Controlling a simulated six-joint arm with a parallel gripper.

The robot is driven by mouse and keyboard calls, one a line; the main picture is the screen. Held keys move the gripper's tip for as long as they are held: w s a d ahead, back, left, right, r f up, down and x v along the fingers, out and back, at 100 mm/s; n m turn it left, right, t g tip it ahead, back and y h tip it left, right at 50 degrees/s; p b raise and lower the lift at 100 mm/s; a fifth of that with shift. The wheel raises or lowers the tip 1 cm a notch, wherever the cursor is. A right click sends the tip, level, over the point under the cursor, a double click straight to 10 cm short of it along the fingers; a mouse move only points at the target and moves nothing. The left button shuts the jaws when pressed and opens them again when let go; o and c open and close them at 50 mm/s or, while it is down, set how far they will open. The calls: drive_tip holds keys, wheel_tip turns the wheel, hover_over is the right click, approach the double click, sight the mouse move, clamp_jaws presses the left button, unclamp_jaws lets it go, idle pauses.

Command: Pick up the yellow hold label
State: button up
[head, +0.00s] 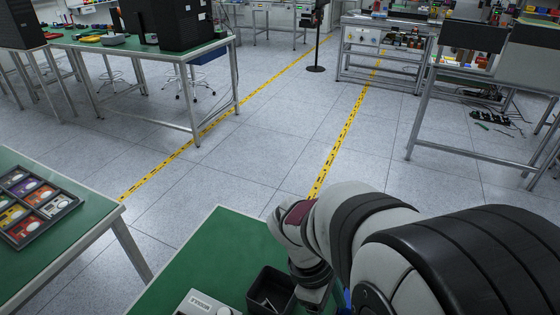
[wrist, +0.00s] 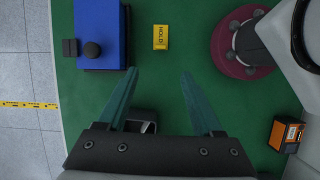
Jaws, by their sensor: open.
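The yellow hold label (wrist: 160,37) lies on the green table top in the upper middle of the wrist view, a small yellow block with dark lettering. My gripper (wrist: 157,78) is open, its two teal fingers spread apart with nothing between them. The label is beyond the fingertips, roughly centred between them and not touched. In the head view my arm covers part of the green table, and I cannot make out the label or my fingertips there.
A blue block with a black knob (wrist: 97,35) stands left of the label. My round maroon base is to its right. An orange and black box (wrist: 286,133) lies at lower right. The head view shows a black bin (head: 270,290) and a tray of coloured items (head: 72,203).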

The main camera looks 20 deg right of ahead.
drive_tip(key=shift+n, duration=0.4)
drive_tip(key=x, duration=1.6)
drive_tip(key=shift+a+f, duration=0.2)
drive_tip(key=shift+f, duration=0.05)
drive_tip(key=shift+w, duration=0.1)
clamp_jaws()
